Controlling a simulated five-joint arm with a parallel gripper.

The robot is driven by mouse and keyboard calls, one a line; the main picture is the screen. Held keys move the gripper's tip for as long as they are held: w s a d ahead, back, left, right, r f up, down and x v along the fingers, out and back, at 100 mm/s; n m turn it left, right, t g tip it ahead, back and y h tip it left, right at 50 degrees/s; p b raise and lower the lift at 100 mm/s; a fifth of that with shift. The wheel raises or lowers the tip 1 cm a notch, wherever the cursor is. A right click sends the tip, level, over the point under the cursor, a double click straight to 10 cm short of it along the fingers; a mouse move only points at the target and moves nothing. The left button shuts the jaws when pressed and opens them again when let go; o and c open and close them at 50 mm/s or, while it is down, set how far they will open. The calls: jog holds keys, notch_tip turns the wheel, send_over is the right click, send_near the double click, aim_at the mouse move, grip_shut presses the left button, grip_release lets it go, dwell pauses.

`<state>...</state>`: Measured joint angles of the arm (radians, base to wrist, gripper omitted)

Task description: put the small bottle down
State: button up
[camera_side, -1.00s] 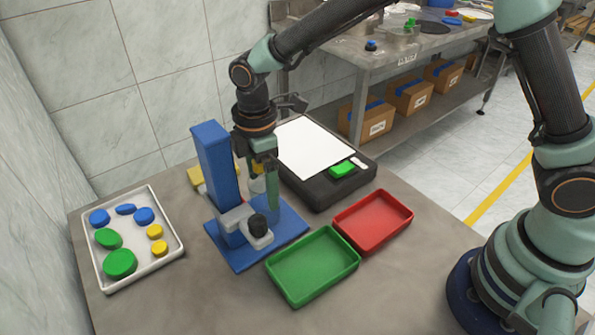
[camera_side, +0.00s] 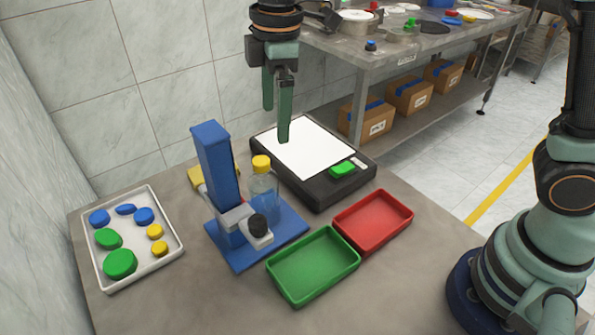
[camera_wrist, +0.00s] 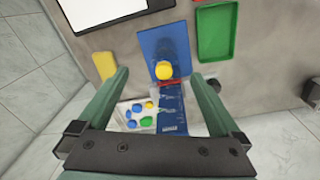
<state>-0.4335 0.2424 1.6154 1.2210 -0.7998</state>
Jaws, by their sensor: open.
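The small bottle (camera_side: 264,187) is clear with a yellow cap (camera_side: 261,163). It stands upright on the blue base (camera_side: 283,229) of the cap feeder, beside the blue column (camera_side: 215,165). In the wrist view the yellow cap (camera_wrist: 163,70) shows from above, over the blue base (camera_wrist: 150,42). My gripper (camera_side: 275,125) is open and empty, well above the bottle and apart from it. In the wrist view its two fingers (camera_wrist: 160,85) are spread wide.
A black device with a white top (camera_side: 305,148) and green button stands behind. A green tray (camera_side: 312,292) and a red tray (camera_side: 372,248) lie in front right. A white tray (camera_side: 172,262) of colored caps lies left. A yellow block (camera_side: 197,177) sits behind the column.

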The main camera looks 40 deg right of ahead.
jog(key=s+d+r+m+t, duration=0.1)
jog(key=s+d+m+t, duration=0.1)
jog(key=s+d+m, duration=0.3)
jog(key=s+d+m+t, duration=0.2)
jog(key=s+d+m, duration=0.4)
jog(key=d+m, duration=0.3)
jog(key=d, duration=0.4)
jog(key=shift+d+r+t, duration=0.15)
jog(key=shift+r+t, duration=0.2)
jog(key=shift+t, duration=0.05)
